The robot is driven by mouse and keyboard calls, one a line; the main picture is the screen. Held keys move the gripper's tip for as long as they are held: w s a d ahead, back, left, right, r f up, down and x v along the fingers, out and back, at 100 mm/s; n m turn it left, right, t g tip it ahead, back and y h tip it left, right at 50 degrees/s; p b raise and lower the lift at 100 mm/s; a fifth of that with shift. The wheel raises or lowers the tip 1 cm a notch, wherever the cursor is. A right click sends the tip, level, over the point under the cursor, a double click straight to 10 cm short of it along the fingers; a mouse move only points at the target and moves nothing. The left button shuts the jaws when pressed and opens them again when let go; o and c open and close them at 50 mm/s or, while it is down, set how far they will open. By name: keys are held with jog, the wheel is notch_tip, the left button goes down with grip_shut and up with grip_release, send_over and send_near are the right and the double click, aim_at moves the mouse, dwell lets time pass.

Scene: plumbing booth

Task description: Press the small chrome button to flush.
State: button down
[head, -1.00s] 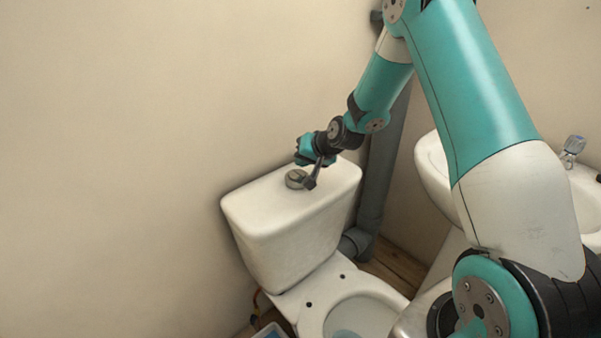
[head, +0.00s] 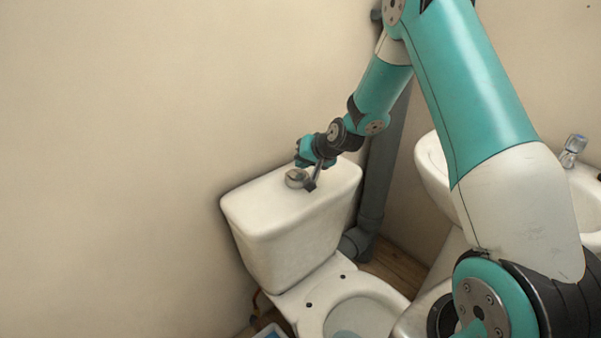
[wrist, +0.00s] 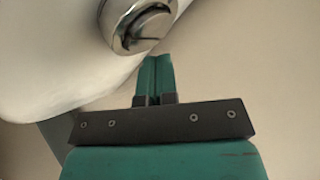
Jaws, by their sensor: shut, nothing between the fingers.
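The round chrome flush button (head: 296,178) is set in the top of the white cistern (head: 285,225). In the wrist view the chrome button (wrist: 142,24) is at the top, a raised ring with a dark curved gap across its face. I cannot clearly separate the small button from the larger part. My gripper (head: 299,161) is above the cistern lid, close over the button. In the wrist view my gripper (wrist: 154,62) has its teal fingers together and empty, with the tips just below the button's rim in the picture. I cannot tell whether they touch it.
The toilet bowl (head: 355,312) is in front of the cistern. A grey pipe (head: 376,185) runs down the wall to its right. A white basin (head: 432,172) with a chrome tap (head: 572,150) stands at the right. The wall left of the cistern is bare.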

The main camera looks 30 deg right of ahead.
aim_at(303, 171)
jog(key=shift+f+b, duration=0.4)
jog(key=shift+f, duration=0.15)
dwell(0.5)
jog(key=shift+r, duration=0.1)
jog(key=shift+r+p, duration=0.7)
jog(key=shift+r, duration=0.3)
notch_tip(303, 171, up, 5)
jog(key=p, duration=0.3)
jog(key=shift+p, duration=0.35)
